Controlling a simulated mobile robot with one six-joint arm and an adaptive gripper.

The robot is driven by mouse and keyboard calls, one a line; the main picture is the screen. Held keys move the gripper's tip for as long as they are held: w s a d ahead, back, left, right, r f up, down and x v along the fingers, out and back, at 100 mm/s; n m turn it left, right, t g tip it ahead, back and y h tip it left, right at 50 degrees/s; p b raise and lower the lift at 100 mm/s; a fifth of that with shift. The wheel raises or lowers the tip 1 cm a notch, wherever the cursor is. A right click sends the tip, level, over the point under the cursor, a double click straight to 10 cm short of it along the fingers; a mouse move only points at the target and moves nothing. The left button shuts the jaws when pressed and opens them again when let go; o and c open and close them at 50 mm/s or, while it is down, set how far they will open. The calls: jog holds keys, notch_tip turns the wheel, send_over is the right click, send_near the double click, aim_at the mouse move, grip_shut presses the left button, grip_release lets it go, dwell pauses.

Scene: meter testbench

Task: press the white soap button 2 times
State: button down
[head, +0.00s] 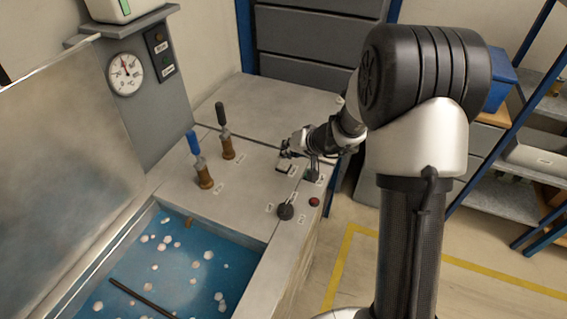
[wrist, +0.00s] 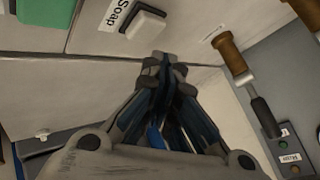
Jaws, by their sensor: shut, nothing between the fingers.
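The white soap button (wrist: 145,22) is a raised square on a light panel in the wrist view, with a "Soap" label (wrist: 117,14) to its left. In the head view, a pale square button with a dark surround (head: 284,166) lies on the bench top, just below my gripper (head: 288,150). In the wrist view my gripper (wrist: 165,62) is shut and empty. Its fingertips appear just below and right of the soap button in the picture. I cannot tell whether they touch the panel, but the button looks uncovered.
A green part (wrist: 45,12) lies left of the label. A brown-collared lever (wrist: 232,52) stands to the right; two levers (head: 204,174) (head: 227,148) show in the head view. A black knob (head: 286,211), a red button (head: 314,202) and an open blue basin (head: 170,260) are nearer.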

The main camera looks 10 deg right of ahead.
jog(key=shift+r+p, duration=0.8)
jog(key=shift+r, duration=1.25)
dwell(0.4)
notch_tip(320, 180, up, 4)
jog(key=p, duration=0.8)
jog(key=shift+f, duration=0.2)
jog(key=b, duration=0.2)
send_over(286, 163)
notch_tip(286, 163, down, 7)
jog(key=shift+f, duration=0.1)
jog(key=shift+f+b, duration=0.75)
jog(key=shift+b, duration=0.6)
